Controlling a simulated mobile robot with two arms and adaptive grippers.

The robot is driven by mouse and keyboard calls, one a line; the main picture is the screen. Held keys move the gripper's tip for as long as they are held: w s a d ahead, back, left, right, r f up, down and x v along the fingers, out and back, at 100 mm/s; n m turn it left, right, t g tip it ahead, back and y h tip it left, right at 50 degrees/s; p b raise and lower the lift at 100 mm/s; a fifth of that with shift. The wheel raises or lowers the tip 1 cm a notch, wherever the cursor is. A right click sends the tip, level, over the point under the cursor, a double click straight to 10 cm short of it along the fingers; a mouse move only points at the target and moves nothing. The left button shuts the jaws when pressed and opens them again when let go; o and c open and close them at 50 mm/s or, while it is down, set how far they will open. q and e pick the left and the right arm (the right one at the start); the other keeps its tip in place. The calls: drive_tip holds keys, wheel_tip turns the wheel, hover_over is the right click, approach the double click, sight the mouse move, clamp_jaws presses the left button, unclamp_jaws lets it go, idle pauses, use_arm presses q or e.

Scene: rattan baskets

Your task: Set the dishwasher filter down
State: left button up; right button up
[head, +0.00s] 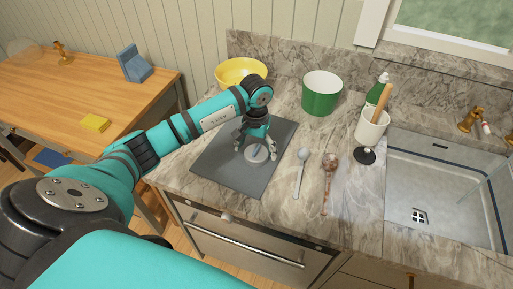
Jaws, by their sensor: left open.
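The dishwasher filter (256,154) looks like a small round pale-grey piece. It is on the dark grey mat (222,174) on the marble counter, near the mat's middle. My left gripper (257,151) reaches down from above with its fingers apart, on either side of the filter. I cannot tell whether the fingers touch it. The gripper and wrist hide part of the filter's far side. My right gripper does not show.
A spoon (301,173) and a brownish utensil (328,182) lie right of the mat. A yellow bowl (241,71) and green pot (320,94) stand behind. A white utensil holder (370,128) stands beside the sink (450,190). A wooden table (60,105) is at left.

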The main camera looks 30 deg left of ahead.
sight(257, 148)
use_arm(q)
drive_tip(key=shift+r+p, duration=0.2)
drive_tip(key=shift+p, duration=0.1)
wheel_tip(257, 148, up, 12)
drive_tip(key=b, duration=0.4)
drive_tip(key=shift+b, duration=0.35)
drive_tip(key=shift+f, duration=0.1)
idle(0.4)
